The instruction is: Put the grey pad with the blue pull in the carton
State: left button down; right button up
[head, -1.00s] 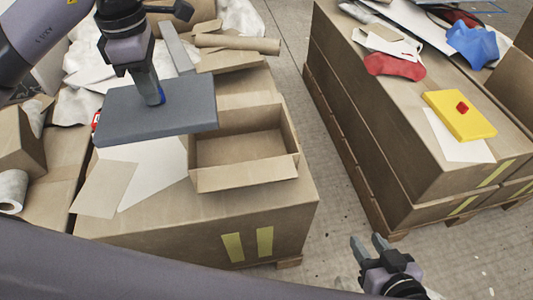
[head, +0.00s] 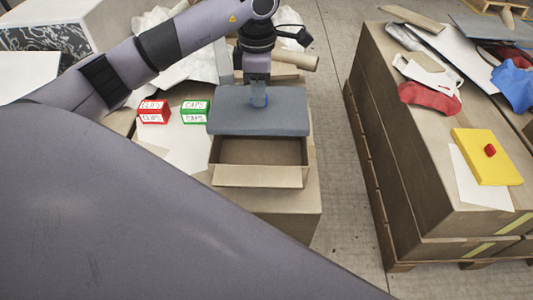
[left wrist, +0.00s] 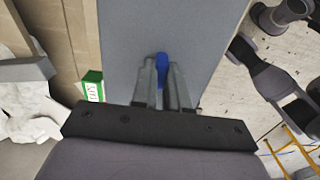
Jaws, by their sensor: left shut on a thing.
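The grey pad (head: 258,118) hangs flat in the head view, held above the back part of the open carton (head: 262,176). My left gripper (head: 259,104) is shut on the pad's blue pull, which also shows between the fingers in the left wrist view (left wrist: 162,70). The pad (left wrist: 205,25) fills the upper middle of that view. The carton's front wall and part of its empty-looking inside show; the pad hides its back.
A red box (head: 154,111) and a green box (head: 195,111) stand left of the pad. On the right stack lie a yellow pad with a red pull (head: 484,158), a red cloth (head: 430,99) and a blue cloth (head: 514,86). Bare floor separates the two stacks.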

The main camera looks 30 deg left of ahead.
pick_arm(q)
notch_tip(320, 180, down, 18)
jog(key=b, duration=0.2)
jog(key=shift+b, duration=0.35)
jog(key=shift+f, duration=0.15)
jog(key=c, duration=1.1)
grip_release()
jog(key=shift+c, duration=0.2)
pick_arm(e)
jog(key=shift+w+a+f+n+t, duration=0.1)
jog(key=shift+w+a+n+t, duration=0.2)
jog(key=shift+w+a, duration=0.45)
